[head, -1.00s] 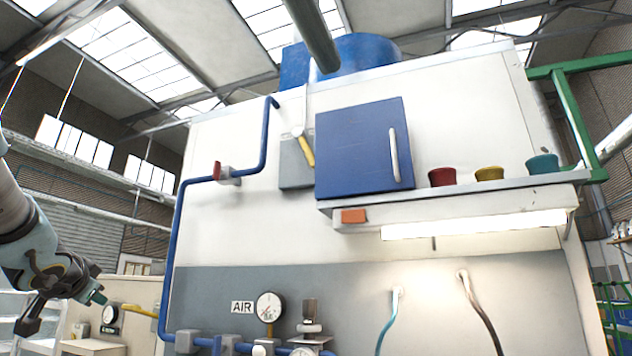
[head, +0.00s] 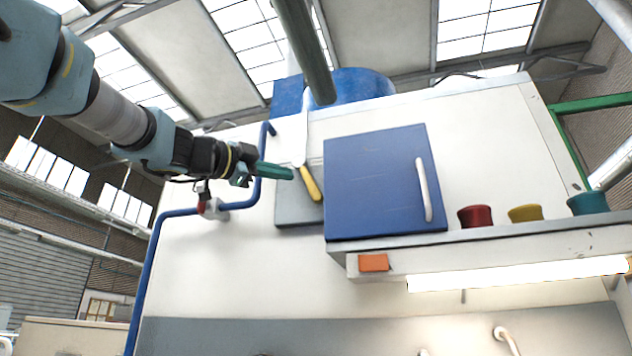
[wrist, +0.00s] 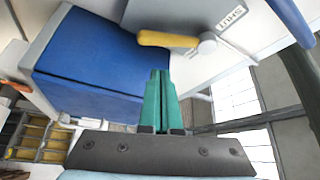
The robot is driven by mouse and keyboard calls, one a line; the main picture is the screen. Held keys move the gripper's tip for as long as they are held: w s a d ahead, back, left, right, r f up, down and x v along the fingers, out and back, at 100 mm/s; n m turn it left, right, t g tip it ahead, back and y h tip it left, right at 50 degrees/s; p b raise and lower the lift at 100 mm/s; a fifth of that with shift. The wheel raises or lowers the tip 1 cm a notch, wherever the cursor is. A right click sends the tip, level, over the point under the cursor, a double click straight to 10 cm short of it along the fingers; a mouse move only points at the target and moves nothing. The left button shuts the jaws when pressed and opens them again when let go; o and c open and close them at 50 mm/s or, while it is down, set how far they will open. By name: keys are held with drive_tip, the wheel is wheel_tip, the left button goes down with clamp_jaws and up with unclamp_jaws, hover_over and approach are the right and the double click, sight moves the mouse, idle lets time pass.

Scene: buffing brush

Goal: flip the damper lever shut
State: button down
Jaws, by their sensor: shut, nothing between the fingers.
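The damper lever has a yellow handle (head: 312,184) and slants down to the right from its pivot, on a grey plate (head: 297,211) left of the blue cabinet. In the wrist view the yellow handle (wrist: 166,39) lies ahead of my fingertips, with its round pale pivot (wrist: 207,43) to the right. A SHUT label (wrist: 231,14) shows beyond the pivot. My gripper (head: 290,173) is shut and empty, its green fingers just left of the handle in the head view. In the wrist view my gripper (wrist: 160,73) appears short of the handle, with a gap in the picture; exact depth is unclear.
The blue cabinet (head: 380,185) stands close to the lever's right. A blue pipe (head: 150,270) with a red-handled valve (head: 206,207) runs left of it. A shelf (head: 480,247) carries red, yellow and teal knob-like pieces. A dark overhead pipe (head: 303,45) hangs above.

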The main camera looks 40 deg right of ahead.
sight(312, 180)
drive_tip(key=p+x, duration=0.3)
drive_tip(key=x, duration=0.5)
drive_tip(key=shift+w+d+r, duration=0.15)
drive_tip(key=shift+d, duration=0.05)
drive_tip(key=shift+d+p, duration=0.4)
drive_tip(key=shift+d, duration=0.35)
drive_tip(key=shift+w+a, duration=0.1)
drive_tip(key=shift+a, duration=0.05)
